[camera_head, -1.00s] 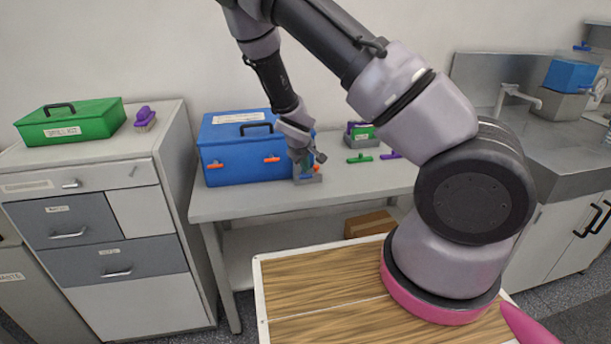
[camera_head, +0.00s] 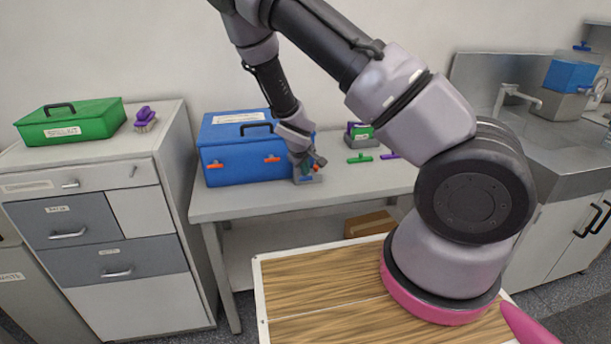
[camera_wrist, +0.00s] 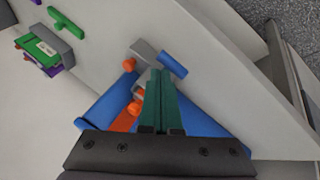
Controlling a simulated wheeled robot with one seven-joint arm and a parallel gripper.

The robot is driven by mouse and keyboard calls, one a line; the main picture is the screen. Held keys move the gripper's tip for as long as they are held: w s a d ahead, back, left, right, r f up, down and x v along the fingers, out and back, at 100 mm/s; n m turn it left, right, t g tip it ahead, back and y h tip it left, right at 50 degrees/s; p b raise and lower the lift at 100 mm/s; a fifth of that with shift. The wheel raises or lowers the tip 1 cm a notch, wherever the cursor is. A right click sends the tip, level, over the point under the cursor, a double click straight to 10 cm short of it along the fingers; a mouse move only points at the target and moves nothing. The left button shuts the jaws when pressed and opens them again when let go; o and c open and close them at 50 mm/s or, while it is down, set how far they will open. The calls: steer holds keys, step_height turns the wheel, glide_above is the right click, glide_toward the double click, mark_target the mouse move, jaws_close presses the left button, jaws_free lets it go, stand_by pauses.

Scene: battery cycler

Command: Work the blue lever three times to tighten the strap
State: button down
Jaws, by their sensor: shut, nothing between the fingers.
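My gripper (camera_wrist: 158,95) is shut and empty, its two teal fingers together in the wrist view. It hangs low over the bench, in front of the right end of the blue case in the head view. A short blue bar (camera_wrist: 173,65), which looks like the blue lever, sits beside a grey bracket (camera_wrist: 143,51) just beyond the fingertips. Orange knobs (camera_wrist: 130,84) lie beside the fingers. I cannot tell whether the fingers touch any of these. The small grey fixture (camera_head: 309,180) shows below my gripper in the head view. The strap is not clearly visible.
The blue case (camera_head: 232,165) with orange latches stands close to my gripper on the grey bench (camera_head: 240,202). A green-and-purple item in a grey holder (camera_head: 361,138) and a green handle (camera_head: 359,159) lie to the right. The front of the bench is clear.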

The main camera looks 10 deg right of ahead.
steer(key=shift+s+f, duration=0.25)
steer(key=shift+f, duration=0.55)
stand_by(0.6)
stand_by(0.5)
steer(key=shift+w+r, duration=0.25)
steer(key=shift+r, duration=0.65)
steer(key=shift+w+r, duration=0.25)
steer(key=shift+r, duration=0.6)
steer(key=shift+w+r, duration=0.2)
steer(key=shift+r, duration=0.6)
steer(key=shift+w+r, duration=0.2)
steer(key=shift+r, duration=0.6)
steer(key=shift+w+r, duration=0.2)
steer(key=shift+r, duration=0.6)
steer(key=shift+r, duration=0.1)
